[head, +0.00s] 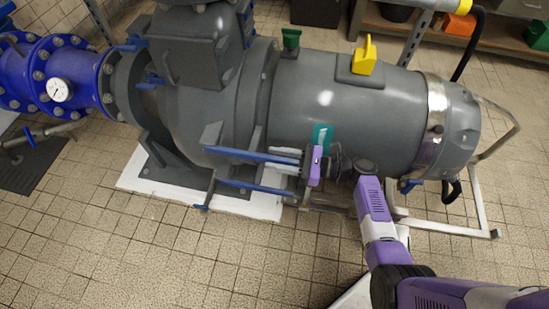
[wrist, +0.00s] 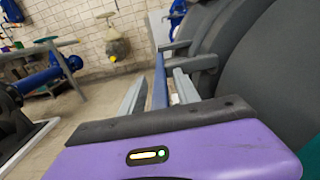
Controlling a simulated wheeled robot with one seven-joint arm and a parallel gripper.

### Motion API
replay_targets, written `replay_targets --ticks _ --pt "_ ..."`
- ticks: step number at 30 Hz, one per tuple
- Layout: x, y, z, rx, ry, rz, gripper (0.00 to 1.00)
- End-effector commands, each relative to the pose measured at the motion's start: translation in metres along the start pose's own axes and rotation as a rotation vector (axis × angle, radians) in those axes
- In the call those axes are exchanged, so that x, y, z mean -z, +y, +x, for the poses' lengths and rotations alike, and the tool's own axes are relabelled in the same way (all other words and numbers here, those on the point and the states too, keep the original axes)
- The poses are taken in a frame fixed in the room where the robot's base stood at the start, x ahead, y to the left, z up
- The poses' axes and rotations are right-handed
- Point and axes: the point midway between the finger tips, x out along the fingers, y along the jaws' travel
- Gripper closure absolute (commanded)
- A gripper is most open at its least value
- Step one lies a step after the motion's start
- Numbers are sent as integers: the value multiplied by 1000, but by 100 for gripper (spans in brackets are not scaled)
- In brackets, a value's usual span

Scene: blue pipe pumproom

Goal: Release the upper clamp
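The upper clamp shows as a long blue bar (head: 245,155) on the side of the grey pump, running roughly level. A second, lower blue bar (head: 250,187) lies below it. My gripper (head: 280,166) is at the right end of the upper bar, its purple body to the right of it. In the wrist view, a blue bar (wrist: 160,82) runs between the two grey fingers of my gripper (wrist: 160,95). The fingers are apart, with what look like narrow gaps beside the bar. Contact cannot be made out. The bar's near end is hidden by my gripper's body.
The big grey pump (head: 340,110) stands close beside my arm. A yellow part (head: 364,55) and a green part (head: 290,39) stick up from its top. A blue pipe with a white gauge (head: 59,90) is at the left. The tiled floor in front is mostly clear.

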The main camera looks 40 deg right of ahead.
Motion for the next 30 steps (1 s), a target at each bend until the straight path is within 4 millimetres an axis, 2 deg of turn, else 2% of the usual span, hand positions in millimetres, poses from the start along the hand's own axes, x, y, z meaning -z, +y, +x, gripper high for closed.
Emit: replay_targets --ticks 11,15,17,30 --pt "0 0 6 1 0 0 64" --pt "0 0 6 1 0 0 91" --pt "0 0 6 0 0 0 100" --pt "0 0 6 1 0 0 100"
